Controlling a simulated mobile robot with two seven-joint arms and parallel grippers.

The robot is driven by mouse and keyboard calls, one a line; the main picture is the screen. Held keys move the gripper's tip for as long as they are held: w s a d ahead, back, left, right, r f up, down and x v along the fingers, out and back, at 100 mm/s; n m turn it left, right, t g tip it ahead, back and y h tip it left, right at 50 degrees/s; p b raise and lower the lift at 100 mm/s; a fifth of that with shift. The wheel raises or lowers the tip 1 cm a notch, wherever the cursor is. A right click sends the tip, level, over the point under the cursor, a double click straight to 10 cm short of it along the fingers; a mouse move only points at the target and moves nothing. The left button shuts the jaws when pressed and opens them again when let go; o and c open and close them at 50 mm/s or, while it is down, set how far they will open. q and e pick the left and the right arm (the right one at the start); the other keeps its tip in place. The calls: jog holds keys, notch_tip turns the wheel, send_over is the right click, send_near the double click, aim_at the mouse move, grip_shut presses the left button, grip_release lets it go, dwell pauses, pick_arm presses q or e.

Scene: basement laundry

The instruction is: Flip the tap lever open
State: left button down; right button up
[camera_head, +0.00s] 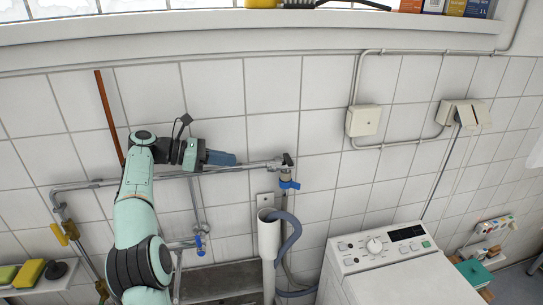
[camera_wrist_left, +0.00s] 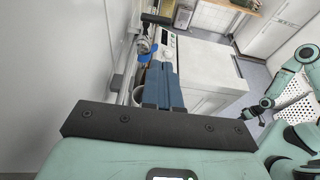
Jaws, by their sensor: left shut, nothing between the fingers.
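A metal tap (camera_head: 287,170) ends the wall pipe, with a blue lever (camera_head: 289,184) on it and a dark cap on top. The tap also shows in the left wrist view (camera_wrist_left: 143,42), beyond the fingertips. My left gripper (camera_head: 233,159) is shut and empty, with its blue fingers pointing right along the pipe. It is left of the tap and apart from it. The shut fingers (camera_wrist_left: 166,72) also show in the left wrist view. In that view my right arm is at the right edge; its gripper is too unclear to read.
A grey drain hose (camera_head: 292,230) loops from a white standpipe (camera_head: 268,236) below the tap. A washing machine (camera_head: 390,265) stands at the right. Another blue-handled tap (camera_head: 199,245) is lower left, and yellow-handled valves (camera_head: 71,229) are farther left. A copper-coloured pipe (camera_head: 108,115) rises behind my arm.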

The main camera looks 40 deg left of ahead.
pick_arm(q)
jog(key=shift+s+d+r, duration=0.1)
jog(key=shift+s+r, duration=0.1)
jog(key=shift+r, duration=0.05)
send_near(288, 161)
jog(key=f, duration=0.1)
jog(key=w+d+f, duration=0.1)
jog(key=w+f, duration=0.1)
jog(key=shift+d+b, duration=0.3)
jog(key=w+d, duration=0.2)
jog(key=shift+w+r, duration=0.1)
jog(key=shift+w, duration=0.25)
pick_arm(e)
jog(key=shift+s+f, duration=0.3)
jog(key=shift+s, duration=0.05)
pick_arm(q)
jog(key=shift+s, duration=0.1)
pick_arm(e)
jog(key=shift+s, duration=0.1)
jog(key=shift+f, duration=0.1)
